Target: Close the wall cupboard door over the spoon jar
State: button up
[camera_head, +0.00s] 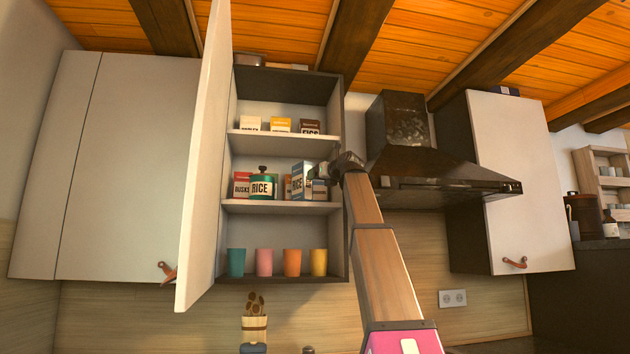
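The white wall cupboard door (203,160) stands wide open at the left side of the open cupboard (338,230), swung out toward me and seen almost edge-on. The spoon jar (255,328), with several wooden spoons in it, stands below the cupboard, beneath its left part. My arm rises from the lower right, and my gripper (322,171) is in front of the cupboard's right side, near the middle shelf. It is right of the door and well apart from it. Its fingers are small and partly hidden by the wrist, so their opening is unclear.
A dark range hood (400,150) is right of the cupboard. Closed cupboards with leather pulls (514,263) stand on both sides. Open air lies between door and arm.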

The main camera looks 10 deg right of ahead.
aim_at(194, 273)
jog(key=k, duration=1.5)
